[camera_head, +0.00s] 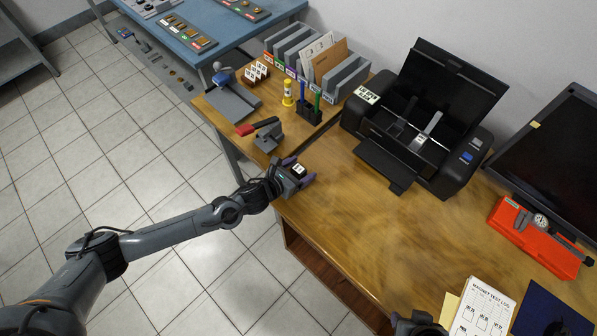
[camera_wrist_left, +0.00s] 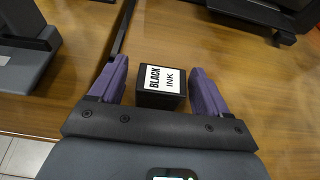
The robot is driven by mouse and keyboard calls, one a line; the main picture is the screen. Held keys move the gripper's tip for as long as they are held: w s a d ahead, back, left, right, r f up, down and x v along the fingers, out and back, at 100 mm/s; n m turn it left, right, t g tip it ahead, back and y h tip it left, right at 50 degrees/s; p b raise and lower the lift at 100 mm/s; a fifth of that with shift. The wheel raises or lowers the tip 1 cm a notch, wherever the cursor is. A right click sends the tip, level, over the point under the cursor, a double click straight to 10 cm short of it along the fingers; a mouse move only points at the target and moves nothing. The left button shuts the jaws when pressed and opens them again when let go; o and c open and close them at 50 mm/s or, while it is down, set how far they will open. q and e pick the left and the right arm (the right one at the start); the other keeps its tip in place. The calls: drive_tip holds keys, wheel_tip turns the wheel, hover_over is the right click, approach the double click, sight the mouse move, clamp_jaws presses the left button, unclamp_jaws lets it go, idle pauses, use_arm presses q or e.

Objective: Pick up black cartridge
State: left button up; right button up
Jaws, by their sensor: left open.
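The black cartridge (camera_wrist_left: 161,87) is a small dark block with a white label reading BLACK INK. In the left wrist view it sits on the wooden table between the two purple fingers of my left gripper (camera_wrist_left: 158,85). The fingers stand apart, with a gap on either side of the cartridge. In the head view my left gripper (camera_head: 299,174) is at the table's left edge, with the cartridge's white label (camera_head: 298,169) showing between its fingers. Part of my right gripper (camera_head: 418,324) shows at the bottom edge; its fingers cannot be made out.
An open black printer (camera_head: 420,125) stands behind on the wooden table (camera_head: 350,225). A grey lever tool with a red handle (camera_head: 262,133) is close to my left gripper. A red case (camera_head: 538,235) and a test log sheet (camera_head: 483,308) lie to the right. The table's middle is clear.

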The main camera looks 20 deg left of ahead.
use_arm(q)
drive_tip(key=c, duration=1)
drive_tip(key=shift+r, duration=0.1)
drive_tip(key=shift+c, duration=0.2)
